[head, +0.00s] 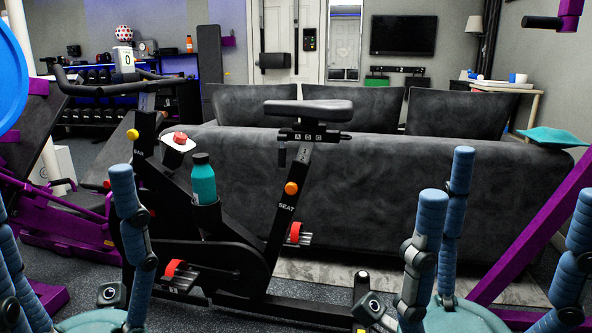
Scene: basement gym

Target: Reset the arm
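My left arm (130,215) rises at the lower left, with blue-padded links and dark joints. My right arm (430,215) rises at the lower right in the same blue and dark form. Both arms are bent, with links standing roughly upright at the bottom of the head view. I cannot make out any gripper fingers on either arm. Nothing is seen held by either arm.
A black exercise bike (225,240) stands close in front, with a teal bottle (203,180) on its frame. A grey sofa (400,180) is behind it. Purple gym frames (75,215) flank both sides. A teal cushion-like item (553,137) lies at right.

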